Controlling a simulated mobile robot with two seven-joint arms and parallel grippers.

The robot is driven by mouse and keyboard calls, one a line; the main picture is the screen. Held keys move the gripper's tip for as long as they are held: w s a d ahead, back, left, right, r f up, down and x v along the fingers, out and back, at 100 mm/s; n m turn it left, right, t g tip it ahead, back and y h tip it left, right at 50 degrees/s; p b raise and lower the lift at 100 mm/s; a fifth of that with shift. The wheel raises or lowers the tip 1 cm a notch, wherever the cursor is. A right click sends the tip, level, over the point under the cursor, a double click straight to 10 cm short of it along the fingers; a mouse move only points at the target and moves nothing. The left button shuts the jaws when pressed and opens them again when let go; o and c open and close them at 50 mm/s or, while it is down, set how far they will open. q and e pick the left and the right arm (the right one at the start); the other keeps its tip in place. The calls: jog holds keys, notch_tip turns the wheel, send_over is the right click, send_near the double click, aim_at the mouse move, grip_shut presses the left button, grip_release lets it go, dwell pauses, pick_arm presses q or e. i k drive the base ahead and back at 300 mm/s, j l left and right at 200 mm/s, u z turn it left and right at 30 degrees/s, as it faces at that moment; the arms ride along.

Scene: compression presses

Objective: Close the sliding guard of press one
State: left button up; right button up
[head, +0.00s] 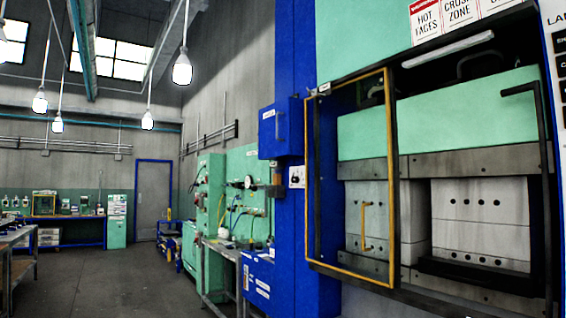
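The press (468,136) stands at the right, with mint-green upper parts, grey plates and pale blocks inside a dark opening. Its sliding guard (390,150) is a yellow-framed panel with a small yellow vertical handle (363,228). The guard covers only the left part of the opening. The right part is uncovered, and a black vertical bar (546,170) stands at its right side. I cannot read a number on this press. Neither of my grippers is in view.
A blue column (293,60) with blue boxes (277,127) stands left of the press. Green cabinets with gauges and hoses (243,190) line the wall beyond it. A workbench (15,240) is at the far left. The floor (110,280) between is clear.

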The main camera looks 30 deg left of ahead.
aim_at(391, 285)
jog(key=u, duration=0.65)
jog(key=i+j+u, duration=0.3)
jog(key=i+u, duration=0.3)
jog(key=i, duration=0.25)
jog(key=i+j+u, duration=0.1)
jog(key=i+u, duration=0.15)
jog(key=i, duration=0.9)
jog(key=i+j+z, duration=0.2)
jog(key=i, duration=0.35)
jog(key=i+z, duration=0.25)
jog(key=i, duration=0.3)
